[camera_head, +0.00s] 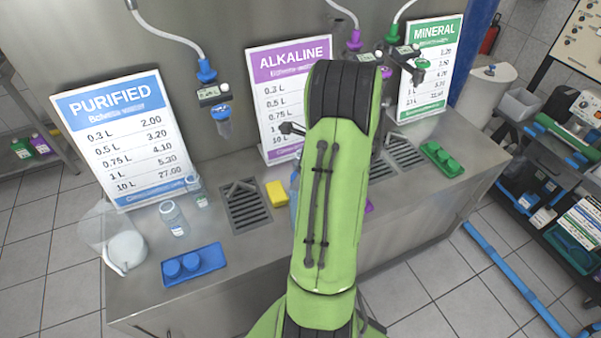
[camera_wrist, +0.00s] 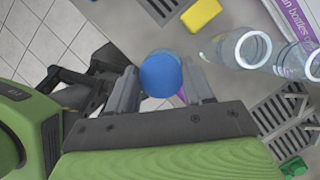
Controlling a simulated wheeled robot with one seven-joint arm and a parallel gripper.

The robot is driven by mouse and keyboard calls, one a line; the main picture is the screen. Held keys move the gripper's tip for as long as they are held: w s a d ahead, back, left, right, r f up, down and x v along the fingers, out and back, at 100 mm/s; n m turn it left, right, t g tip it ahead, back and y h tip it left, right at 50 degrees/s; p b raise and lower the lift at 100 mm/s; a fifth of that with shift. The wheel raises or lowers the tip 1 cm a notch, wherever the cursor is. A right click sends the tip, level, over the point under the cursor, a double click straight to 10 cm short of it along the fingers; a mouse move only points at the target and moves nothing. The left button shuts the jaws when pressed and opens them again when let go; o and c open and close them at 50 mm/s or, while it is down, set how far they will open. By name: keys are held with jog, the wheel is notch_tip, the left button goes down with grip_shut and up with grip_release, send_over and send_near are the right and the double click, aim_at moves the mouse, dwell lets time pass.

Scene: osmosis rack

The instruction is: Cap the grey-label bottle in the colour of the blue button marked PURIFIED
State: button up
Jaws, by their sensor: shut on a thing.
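My gripper (camera_wrist: 160,85) is shut on a round blue cap (camera_wrist: 160,75) in the wrist view; my arm hides the gripper in the head view. A paler blue edge shows just behind the cap; I cannot tell what it belongs to. Two clear, open-mouthed bottles stand to the right in the wrist view, a nearer-centre bottle (camera_wrist: 243,48) and one at the edge (camera_wrist: 302,62). In the head view, one clear bottle (camera_head: 173,220) and another (camera_head: 199,192) stand before the PURIFIED sign (camera_head: 122,135). I cannot tell which label is grey. No button is clearly readable.
A blue tray (camera_head: 207,262) with two blue caps lies at the counter's front left, beside a white jug (camera_head: 124,250). A yellow sponge (camera_head: 276,194) lies right of a drain grate (camera_head: 246,208). A green tray (camera_head: 441,160) with caps is at the right. Something purple is partly hidden behind my arm.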

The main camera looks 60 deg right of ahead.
dwell(0.3)
jog(key=o, duration=1.5)
jog(key=shift+c, duration=0.2)
jog(key=shift+r, duration=0.1)
notch_tip(320, 180, up, 6)
jog(key=p, duration=0.7)
jog(key=shift+c, duration=0.3)
